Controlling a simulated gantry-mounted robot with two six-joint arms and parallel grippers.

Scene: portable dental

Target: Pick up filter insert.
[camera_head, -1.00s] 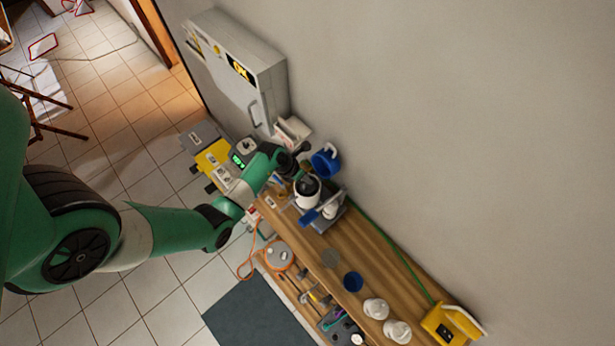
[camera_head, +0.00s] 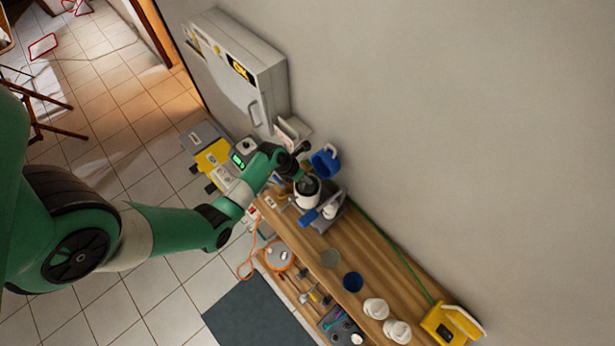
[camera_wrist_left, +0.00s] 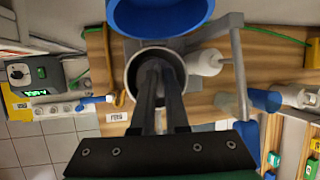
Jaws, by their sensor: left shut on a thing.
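My left gripper (camera_head: 302,174) reaches from the left over the white, dark-lined pot (camera_head: 306,199) at the far end of the wooden bench. In the left wrist view, the gripper's two dark fingers (camera_wrist_left: 153,68) reach into the mouth of this pot (camera_wrist_left: 133,68), close together. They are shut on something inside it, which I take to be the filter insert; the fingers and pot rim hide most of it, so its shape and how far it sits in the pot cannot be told. My right gripper is not in view.
A blue vessel (camera_head: 325,163) stands close behind the pot, and a blue-handled part (camera_head: 310,216) lies in front. A wall cabinet (camera_head: 235,75) is behind.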

